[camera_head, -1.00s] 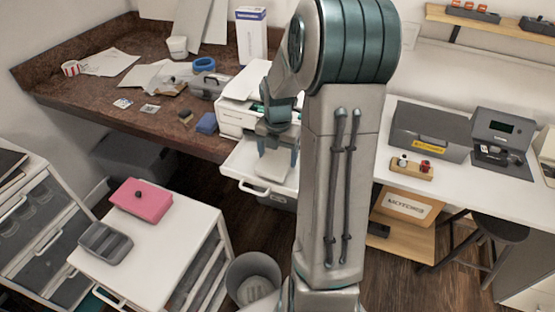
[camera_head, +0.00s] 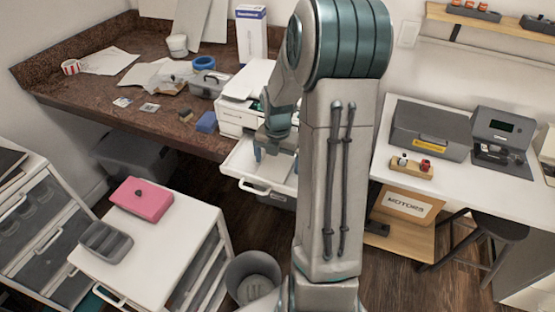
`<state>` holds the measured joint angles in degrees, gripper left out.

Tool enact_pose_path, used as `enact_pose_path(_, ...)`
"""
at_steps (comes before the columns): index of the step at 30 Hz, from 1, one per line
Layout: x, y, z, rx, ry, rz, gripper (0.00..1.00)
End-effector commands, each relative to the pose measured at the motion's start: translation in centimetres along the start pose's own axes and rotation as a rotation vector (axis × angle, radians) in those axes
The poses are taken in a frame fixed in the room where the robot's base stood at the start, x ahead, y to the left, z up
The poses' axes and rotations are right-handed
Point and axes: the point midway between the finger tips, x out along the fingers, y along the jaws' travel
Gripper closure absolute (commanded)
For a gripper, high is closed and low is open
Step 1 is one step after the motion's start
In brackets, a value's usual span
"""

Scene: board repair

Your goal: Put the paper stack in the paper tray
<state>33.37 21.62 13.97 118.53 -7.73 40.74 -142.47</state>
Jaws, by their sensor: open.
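The white printer (camera_head: 236,118) stands at the right end of the brown counter. Its paper tray (camera_head: 238,163) is pulled out at the front, with a handle along its near edge. My gripper (camera_head: 272,163) is open and points down over the tray. A pale, flat shape, seemingly the paper stack (camera_head: 273,170), lies in the tray below my fingers. Its edges blend with the white tray, and I cannot tell whether the fingers touch it. My arm hides the right part of the tray.
A white drawer cabinet (camera_head: 185,235) with a pink box (camera_head: 142,199) and a grey organiser (camera_head: 106,241) stands at the near left. A grey bin (camera_head: 253,272) is beside it. A white bench (camera_head: 455,178) with a grey toolbox (camera_head: 432,131) is at right.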

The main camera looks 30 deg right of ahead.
Motion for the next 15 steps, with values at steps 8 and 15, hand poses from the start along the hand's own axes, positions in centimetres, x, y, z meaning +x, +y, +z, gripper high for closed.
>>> enact_pose_path(8,-4.4,0.0,0.2,0.003,-0.006,0.003,0.01)
enact_pose_path(15,-9.4,0.0,0.1,0.001,-0.005,0.002,0.01)
